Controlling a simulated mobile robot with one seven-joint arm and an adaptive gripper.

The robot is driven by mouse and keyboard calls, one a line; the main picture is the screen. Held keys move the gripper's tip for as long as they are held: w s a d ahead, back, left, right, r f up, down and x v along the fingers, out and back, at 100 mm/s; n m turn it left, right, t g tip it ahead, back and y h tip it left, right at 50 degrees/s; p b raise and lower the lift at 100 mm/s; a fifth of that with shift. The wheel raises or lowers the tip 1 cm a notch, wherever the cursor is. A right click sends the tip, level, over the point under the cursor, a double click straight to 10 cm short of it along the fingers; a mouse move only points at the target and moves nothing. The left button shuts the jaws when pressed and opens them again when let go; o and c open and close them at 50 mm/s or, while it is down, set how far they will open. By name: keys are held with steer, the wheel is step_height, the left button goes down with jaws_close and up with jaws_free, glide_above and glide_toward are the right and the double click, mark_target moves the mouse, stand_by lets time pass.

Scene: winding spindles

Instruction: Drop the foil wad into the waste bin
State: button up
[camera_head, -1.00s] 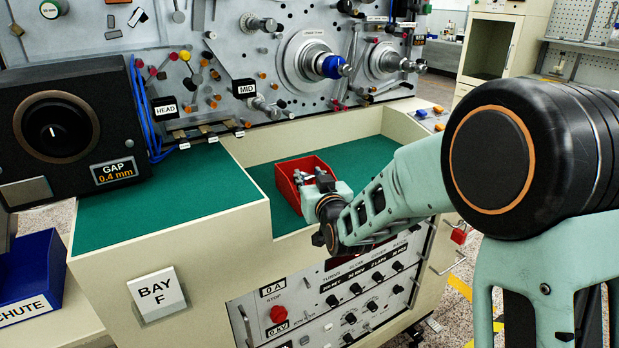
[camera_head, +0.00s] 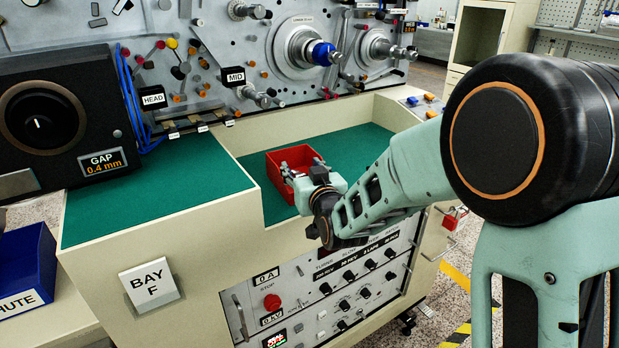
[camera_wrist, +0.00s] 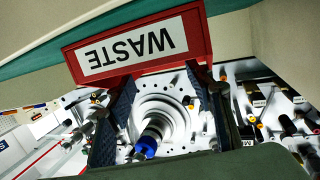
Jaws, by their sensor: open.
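The waste bin (camera_head: 318,160) is a small open red box on the green worktop, partly hidden by my gripper in the head view. In the wrist view its red wall (camera_wrist: 204,35) fills the top, with the label WASTE upside down. I cannot make out a foil wad in either view, and part of the bin's inside is hidden.
A dark box with a GAP display (camera_head: 103,163) stands on the raised green ledge to the left. A blue chute bin (camera_head: 28,262) is at lower left. The spindle panel (camera_head: 270,50) rises behind. Green worktop (camera_head: 350,145) is free right of the bin.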

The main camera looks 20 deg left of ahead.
steer(key=v, duration=1)
steer(key=shift+s+d, duration=0.15)
steer(key=shift+s, duration=0.05)
steer(key=shift+r, duration=0.1)
